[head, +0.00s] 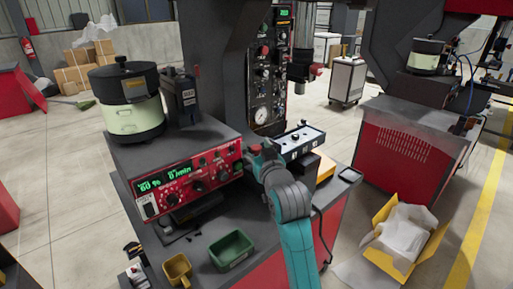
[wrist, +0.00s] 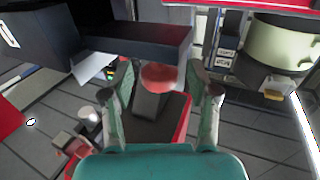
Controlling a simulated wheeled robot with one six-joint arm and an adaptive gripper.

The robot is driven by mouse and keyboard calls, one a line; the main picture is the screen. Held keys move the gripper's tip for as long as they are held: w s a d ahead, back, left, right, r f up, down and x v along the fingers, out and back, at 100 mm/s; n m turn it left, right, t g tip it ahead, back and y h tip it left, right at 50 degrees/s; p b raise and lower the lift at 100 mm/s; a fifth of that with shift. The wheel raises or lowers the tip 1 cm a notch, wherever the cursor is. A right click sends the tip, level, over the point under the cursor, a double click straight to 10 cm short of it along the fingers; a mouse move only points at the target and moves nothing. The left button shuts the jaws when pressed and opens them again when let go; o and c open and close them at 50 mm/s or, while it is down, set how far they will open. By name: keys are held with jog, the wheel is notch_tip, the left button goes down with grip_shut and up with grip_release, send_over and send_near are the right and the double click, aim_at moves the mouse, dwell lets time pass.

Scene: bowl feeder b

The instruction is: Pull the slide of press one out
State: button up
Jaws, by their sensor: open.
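Press one (head: 215,60) is the near dark machine, with a gauge panel on its column. In the wrist view my gripper (wrist: 160,68) is open, with one finger on each side of a round red knob (wrist: 160,77). The knob is on a dark block (wrist: 150,106), seemingly the slide's handle. I cannot tell whether the fingers touch it. In the head view my gripper and arm hide most of the slide area.
A red control unit (head: 188,187) with green digits stands left of my gripper. Behind it is a green pot with a dark lid (head: 132,118). A green bin (head: 231,250) and a yellow cup (head: 177,270) are at the table's front. A yellow carton (head: 384,259) lies on the floor right.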

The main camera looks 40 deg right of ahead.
jog(key=shift+w, duration=0.1)
grip_shut()
jog(key=shift+a, duration=0.1)
dwell(0.3)
